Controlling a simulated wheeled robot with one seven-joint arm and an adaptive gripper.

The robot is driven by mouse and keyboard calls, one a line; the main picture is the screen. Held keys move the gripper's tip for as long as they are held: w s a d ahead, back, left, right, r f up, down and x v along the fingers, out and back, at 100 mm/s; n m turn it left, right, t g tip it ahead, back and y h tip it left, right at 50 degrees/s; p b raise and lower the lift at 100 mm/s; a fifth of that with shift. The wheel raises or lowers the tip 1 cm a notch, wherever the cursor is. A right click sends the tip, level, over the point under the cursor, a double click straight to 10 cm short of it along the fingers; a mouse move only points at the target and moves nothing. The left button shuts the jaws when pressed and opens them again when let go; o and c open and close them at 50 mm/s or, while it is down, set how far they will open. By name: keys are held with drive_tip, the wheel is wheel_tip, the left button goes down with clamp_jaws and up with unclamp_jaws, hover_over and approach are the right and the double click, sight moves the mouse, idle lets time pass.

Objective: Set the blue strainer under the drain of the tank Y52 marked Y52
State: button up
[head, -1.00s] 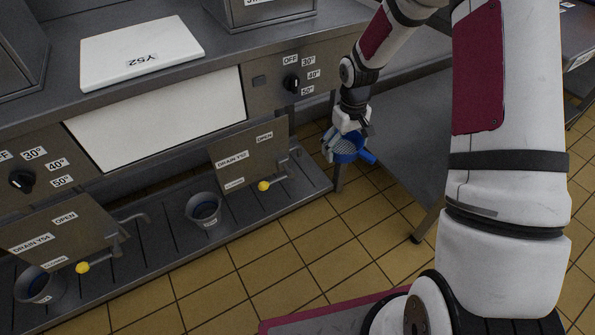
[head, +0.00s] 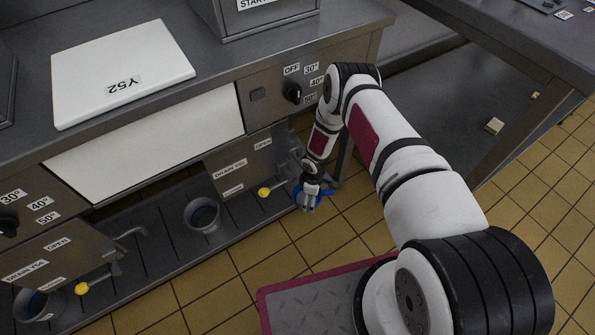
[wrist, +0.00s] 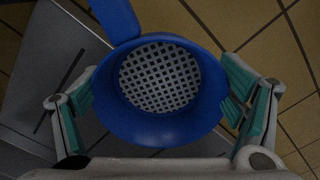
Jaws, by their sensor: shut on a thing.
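The blue strainer (wrist: 160,124) has a round bowl with a pale perforated bottom, and its handle points up in the wrist view. In the head view the strainer (head: 326,192) is mostly hidden behind my gripper (head: 310,202). My gripper's green-padded fingers close on both sides of the bowl. They hold it over the tiles by the right end of the low grey ledge. The tank Y52 has a white lid (head: 122,72) marked Y52. Its drain panel (head: 240,166) reads DRAIN Y52, with a yellow-knobbed handle (head: 264,192) left of my gripper. The drain outlet is partly hidden by my wrist.
A grey cup (head: 202,215) stands on the slotted ledge (head: 165,240) left of the Y52 drain. Another drain panel (head: 60,258) and cup (head: 38,303) are farther left. A table leg (head: 344,160) stands close behind my gripper.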

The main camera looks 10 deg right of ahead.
drive_tip(key=shift+s+a+f, duration=0.1)
drive_tip(key=shift+f, duration=0.45)
drive_tip(key=w+b, duration=0.2)
drive_tip(key=w, duration=0.2)
drive_tip(key=w+f+b, duration=0.1)
drive_tip(key=w+b, duration=0.2)
drive_tip(key=w, duration=0.2)
drive_tip(key=w+f+b, duration=0.1)
drive_tip(key=w+b, duration=0.1)
drive_tip(key=w, duration=0.3)
drive_tip(key=shift+w+d+b, duration=0.15)
drive_tip(key=shift+d+b, duration=0.1)
drive_tip(key=shift+b, duration=0.15)
drive_tip(key=shift+w+d+r+b, duration=0.1)
drive_tip(key=shift+w+b, duration=0.35)
drive_tip(key=shift+w, duration=0.2)
drive_tip(key=shift+w+f+b, duration=0.1)
drive_tip(key=shift+f+b, duration=1)
drive_tip(key=shift+f, duration=0.6)
drive_tip(key=shift+f, duration=0.15)
drive_tip(key=o, duration=1)
